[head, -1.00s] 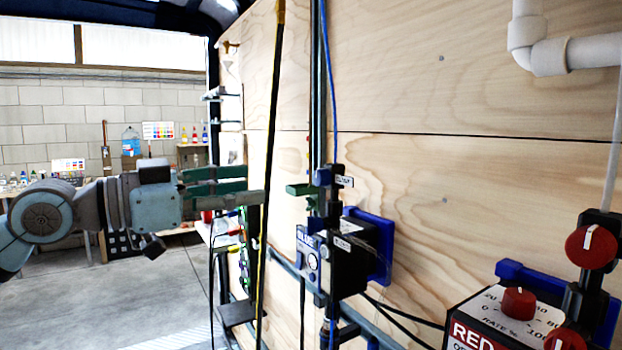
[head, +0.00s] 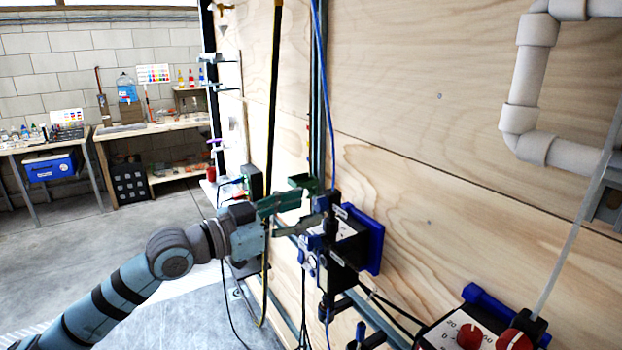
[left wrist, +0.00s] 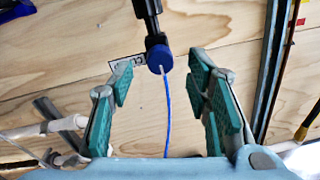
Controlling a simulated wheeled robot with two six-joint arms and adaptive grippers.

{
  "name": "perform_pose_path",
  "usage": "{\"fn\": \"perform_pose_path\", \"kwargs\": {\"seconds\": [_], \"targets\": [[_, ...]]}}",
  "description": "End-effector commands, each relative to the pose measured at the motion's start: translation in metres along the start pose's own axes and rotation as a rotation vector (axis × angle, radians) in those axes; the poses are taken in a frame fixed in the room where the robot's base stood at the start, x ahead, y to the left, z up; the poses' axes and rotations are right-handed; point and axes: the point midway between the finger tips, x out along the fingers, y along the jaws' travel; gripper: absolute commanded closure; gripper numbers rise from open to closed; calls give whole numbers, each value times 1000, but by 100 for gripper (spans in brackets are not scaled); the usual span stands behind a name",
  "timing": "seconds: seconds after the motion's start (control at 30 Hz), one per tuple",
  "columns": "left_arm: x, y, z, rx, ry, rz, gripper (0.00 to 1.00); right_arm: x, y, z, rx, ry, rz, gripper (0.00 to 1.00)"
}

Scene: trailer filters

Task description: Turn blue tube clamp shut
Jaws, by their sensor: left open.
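In the left wrist view, the blue clamp's round blue knob (left wrist: 160,58) sits at the end of a black fitting, just beyond and between my fingertips. A thin blue tube (left wrist: 167,115) runs from it toward the camera. My left gripper (head: 312,205) is open, with green-padded fingers; it also shows in the left wrist view (left wrist: 159,80). Its fingers reach the clamp column on the wall, and I cannot tell whether they touch it. In the head view the knob is mostly hidden by the fingers. My right gripper is not in view.
The black pump box on a blue mount (head: 369,240) is right of the gripper. A box with red knobs (head: 470,336) stands at the lower right. White pipes (head: 532,80) are on the plywood wall. A black and yellow hose (head: 272,110) hangs close to my gripper. Benches stand far left.

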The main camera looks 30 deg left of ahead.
Motion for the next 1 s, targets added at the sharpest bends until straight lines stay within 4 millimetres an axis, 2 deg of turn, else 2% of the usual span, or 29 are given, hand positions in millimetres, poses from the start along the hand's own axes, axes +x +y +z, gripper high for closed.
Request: {"fn": "perform_pose_path", "kwargs": {"seconds": [0.03,0.23,0.53,0.57,0.83,1.0], "targets": [[6,-3,-6,-6,5,-5,56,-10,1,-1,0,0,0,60],[25,-2,-2,-2,1,-4,56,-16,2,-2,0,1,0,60],[29,-1,1,1,-2,-1,56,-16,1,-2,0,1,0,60],[29,-1,1,1,-2,-1,57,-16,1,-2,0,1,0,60],[28,-1,1,0,-2,-2,100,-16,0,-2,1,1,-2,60],[28,-1,1,4,-1,-2,100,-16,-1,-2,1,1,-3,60]]}}
